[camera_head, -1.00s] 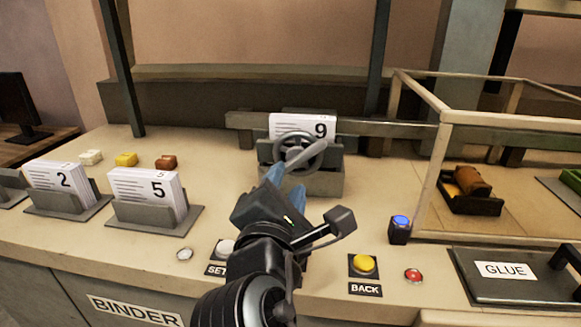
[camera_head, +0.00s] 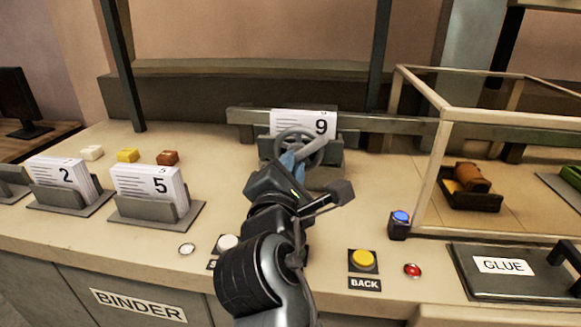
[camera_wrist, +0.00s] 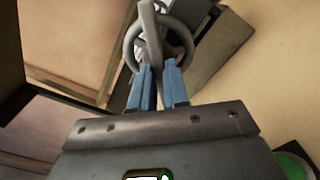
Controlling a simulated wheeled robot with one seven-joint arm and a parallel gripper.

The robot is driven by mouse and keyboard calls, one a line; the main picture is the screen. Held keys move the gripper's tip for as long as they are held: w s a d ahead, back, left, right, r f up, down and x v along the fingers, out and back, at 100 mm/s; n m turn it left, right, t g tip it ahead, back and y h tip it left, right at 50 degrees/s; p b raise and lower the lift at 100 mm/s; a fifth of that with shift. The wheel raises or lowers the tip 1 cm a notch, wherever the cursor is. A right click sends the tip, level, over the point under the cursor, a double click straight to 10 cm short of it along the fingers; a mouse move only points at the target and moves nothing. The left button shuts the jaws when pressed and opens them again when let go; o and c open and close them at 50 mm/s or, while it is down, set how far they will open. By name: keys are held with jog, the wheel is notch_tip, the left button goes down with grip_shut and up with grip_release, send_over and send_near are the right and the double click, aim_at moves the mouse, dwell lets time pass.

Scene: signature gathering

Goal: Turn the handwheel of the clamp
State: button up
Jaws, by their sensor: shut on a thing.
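The dark grey handwheel (camera_head: 322,152) is on the front of the grey clamp (camera_head: 332,158), in front of a white page stack marked 9 (camera_head: 295,121). A light grey bar crosses the wheel. My gripper (camera_head: 291,160) reaches up to the wheel from below, and its blue fingers are at the wheel's lower part. In the wrist view the handwheel (camera_wrist: 190,42) stands just ahead of the fingertips of my gripper (camera_wrist: 159,75). The fingers are shut on the wheel's near part, with a narrow gap between them. The exact contact is partly hidden by the fingers.
Page stacks marked 2 (camera_head: 65,176) and 5 (camera_head: 150,186) stand in holders at the left. A yellow button (camera_head: 364,259) and a blue button (camera_head: 400,218) are at the right. A framed enclosure (camera_head: 437,150) rises at the right. A glue plate (camera_head: 525,286) lies in front of it.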

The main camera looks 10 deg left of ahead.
grip_shut()
jog(key=shift+m, duration=0.3)
jog(key=shift+r+m+b, duration=0.2)
jog(key=shift+m+b, duration=1.65)
jog(key=shift+m, duration=1.95)
jog(key=shift+r+m+b, duration=0.15)
jog(key=shift+m+b, duration=1.65)
jog(key=shift+m, duration=2)
jog(key=o, duration=0.6)
grip_release()
jog(key=shift+r, duration=0.15)
